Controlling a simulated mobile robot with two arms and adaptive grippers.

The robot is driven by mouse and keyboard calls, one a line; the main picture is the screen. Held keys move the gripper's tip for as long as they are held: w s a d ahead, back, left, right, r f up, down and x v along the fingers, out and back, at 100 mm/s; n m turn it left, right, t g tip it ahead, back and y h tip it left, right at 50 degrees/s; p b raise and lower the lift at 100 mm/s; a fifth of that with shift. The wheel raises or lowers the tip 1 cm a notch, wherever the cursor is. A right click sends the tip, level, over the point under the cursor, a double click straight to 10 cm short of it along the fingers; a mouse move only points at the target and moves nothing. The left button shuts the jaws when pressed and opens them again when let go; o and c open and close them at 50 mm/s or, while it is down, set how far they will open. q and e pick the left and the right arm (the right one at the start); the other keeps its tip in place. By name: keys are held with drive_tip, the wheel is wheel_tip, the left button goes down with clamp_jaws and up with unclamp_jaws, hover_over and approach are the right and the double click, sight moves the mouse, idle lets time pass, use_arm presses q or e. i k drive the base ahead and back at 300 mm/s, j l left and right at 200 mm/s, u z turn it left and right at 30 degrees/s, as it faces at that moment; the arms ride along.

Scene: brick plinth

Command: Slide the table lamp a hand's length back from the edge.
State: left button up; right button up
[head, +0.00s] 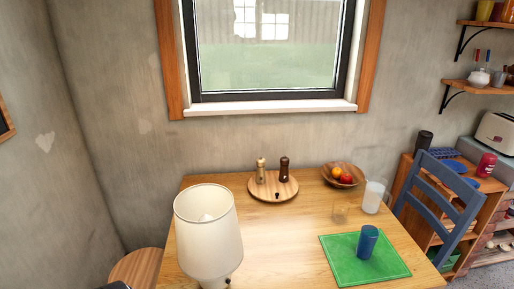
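The table lamp (207,232) has a cream shade and a white base, with a small dark knob at its lower right. It stands upright at the left front of the wooden table (290,235), near the table's left edge. The picture's lower border cuts off the lamp's foot, so the front table edge there is hidden. Neither of my grippers shows in the head view.
Behind the lamp, a round board (273,195) holds two mills. A fruit bowl (344,175), a clear glass (341,212) and a white cup (374,196) stand farther right. A blue cup (367,241) stands on a green mat (345,268). A blue chair (441,205) is at the right.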

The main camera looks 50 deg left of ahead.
sight(210, 247)
drive_tip(key=u, duration=1.85)
